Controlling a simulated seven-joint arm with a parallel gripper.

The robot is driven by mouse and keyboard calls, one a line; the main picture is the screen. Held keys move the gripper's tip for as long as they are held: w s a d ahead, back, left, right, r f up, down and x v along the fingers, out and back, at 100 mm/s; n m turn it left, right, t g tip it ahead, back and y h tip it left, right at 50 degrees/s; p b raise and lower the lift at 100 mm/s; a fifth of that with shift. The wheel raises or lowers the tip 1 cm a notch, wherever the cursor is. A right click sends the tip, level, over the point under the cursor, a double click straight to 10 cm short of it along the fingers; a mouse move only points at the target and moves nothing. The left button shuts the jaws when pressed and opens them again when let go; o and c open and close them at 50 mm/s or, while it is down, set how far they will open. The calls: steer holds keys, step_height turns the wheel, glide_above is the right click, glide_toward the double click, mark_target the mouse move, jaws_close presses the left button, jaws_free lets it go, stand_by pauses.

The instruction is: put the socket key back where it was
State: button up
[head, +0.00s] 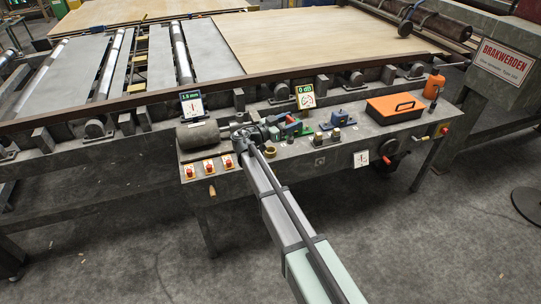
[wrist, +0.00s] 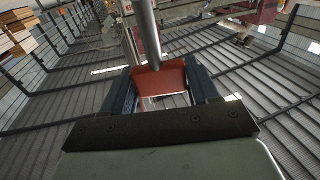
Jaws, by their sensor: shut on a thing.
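My gripper (wrist: 162,85) is shut on a red block-like piece, which I take to be the handle of the socket key (wrist: 160,80). A grey metal rod rises from it toward the top of the wrist view; where the rod ends is out of that view. In the head view my gripper (head: 277,132) is low over the bench, between the grey cylinder and the green-and-red items. The held key is too small there to tell from what lies behind it.
Red buttons (head: 209,167) line the front left. A large veneer sheet (head: 310,45) lies behind.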

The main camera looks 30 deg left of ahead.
steer(key=a+n+t+y, duration=0.2)
steer(key=a+n+y, duration=0.4)
steer(key=a+y, duration=0.25)
step_height(320, 180, down, 10)
steer(key=y, duration=0.1)
steer(key=shift+w+f, duration=0.15)
steer(key=shift+w, duration=0.25)
steer(key=shift+f, duration=0.1)
steer(key=o, duration=1.1)
steer(key=shift+c, duration=0.2)
steer(key=s, duration=1.2)
